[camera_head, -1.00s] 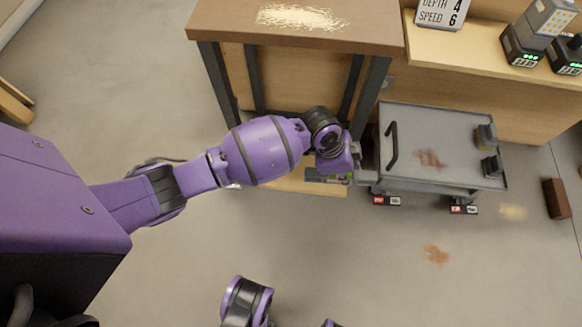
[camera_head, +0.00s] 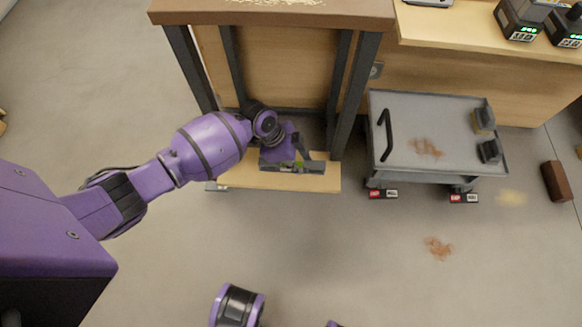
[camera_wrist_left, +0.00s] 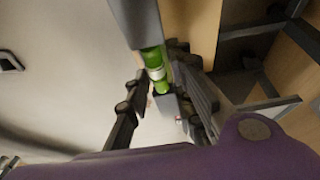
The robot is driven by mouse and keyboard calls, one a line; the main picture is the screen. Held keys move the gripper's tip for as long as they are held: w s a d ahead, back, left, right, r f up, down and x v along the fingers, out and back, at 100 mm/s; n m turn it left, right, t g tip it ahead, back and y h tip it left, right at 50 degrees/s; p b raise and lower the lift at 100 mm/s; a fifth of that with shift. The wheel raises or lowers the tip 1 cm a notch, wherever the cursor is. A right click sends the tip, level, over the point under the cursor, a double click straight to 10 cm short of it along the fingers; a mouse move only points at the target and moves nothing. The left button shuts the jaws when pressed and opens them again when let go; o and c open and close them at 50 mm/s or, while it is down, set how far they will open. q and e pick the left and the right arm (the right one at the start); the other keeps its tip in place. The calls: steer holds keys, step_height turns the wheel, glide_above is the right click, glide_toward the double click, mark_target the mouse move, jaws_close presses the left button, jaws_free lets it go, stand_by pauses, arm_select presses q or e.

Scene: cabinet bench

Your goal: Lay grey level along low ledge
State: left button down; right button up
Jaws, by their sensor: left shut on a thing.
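The grey level (camera_head: 312,167) is a short bar with green on it, lying nearly left to right in the head view. My left gripper (camera_head: 290,163) is shut on it. The low ledge (camera_head: 262,182) is a pale wooden board at the foot of the bench; the level appears over it, its height above the board unclear. In the left wrist view the level (camera_wrist_left: 126,18) shows a green vial and runs between the dark fingers of my left gripper (camera_wrist_left: 160,105). The gripper hides part of the level. My right gripper is not in view.
The bench (camera_head: 280,62) with dark legs rises behind the ledge, and a leg stands near the level's right end. A grey cart (camera_head: 400,170) with a black handle stands to the right. The floor in front of the ledge is open.

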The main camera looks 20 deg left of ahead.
arm_select(q)
steer(key=f+b, duration=0.1)
steer(key=f, duration=0.1)
steer(key=a+f+b, duration=0.1)
steer(key=f, duration=0.1)
steer(key=shift+w+a+f, duration=0.1)
steer(key=shift+w+f, duration=0.05)
steer(key=shift+f, duration=0.25)
steer(key=shift+r, duration=0.15)
steer(key=shift+f, duration=0.2)
steer(key=c, duration=1.5)
jaws_free()
steer(key=shift+c, duration=0.2)
steer(key=shift+r, duration=0.15)
steer(key=p+v, duration=0.4)
steer(key=v, duration=0.7)
steer(key=shift+r+p, duration=0.25)
steer(key=shift+p, duration=0.05)
steer(key=shift+a+r, duration=0.15)
steer(key=shift+r, duration=0.15)
